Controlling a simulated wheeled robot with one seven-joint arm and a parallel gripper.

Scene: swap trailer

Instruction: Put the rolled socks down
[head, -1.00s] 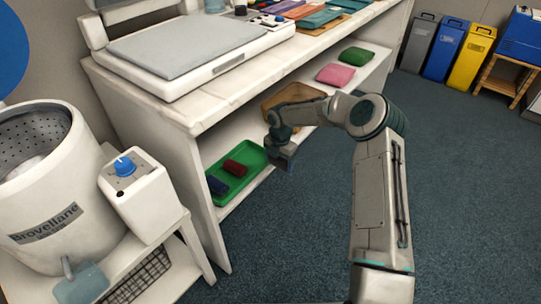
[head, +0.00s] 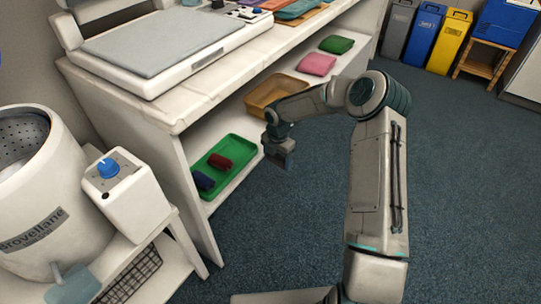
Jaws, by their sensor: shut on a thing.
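My gripper (head: 284,162) is at the end of my arm, just right of the shelf's front edge and the green tray, over the floor. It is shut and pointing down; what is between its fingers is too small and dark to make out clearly. The green tray (head: 238,143) is on the lower shelf at left of the gripper. A dark red roll (head: 220,161) and a dark blue roll (head: 203,181) lie in it, the red one farther back. Both look like rolled socks.
The white counter (head: 195,97) overhangs the shelf. A white drum machine (head: 40,200) is at left.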

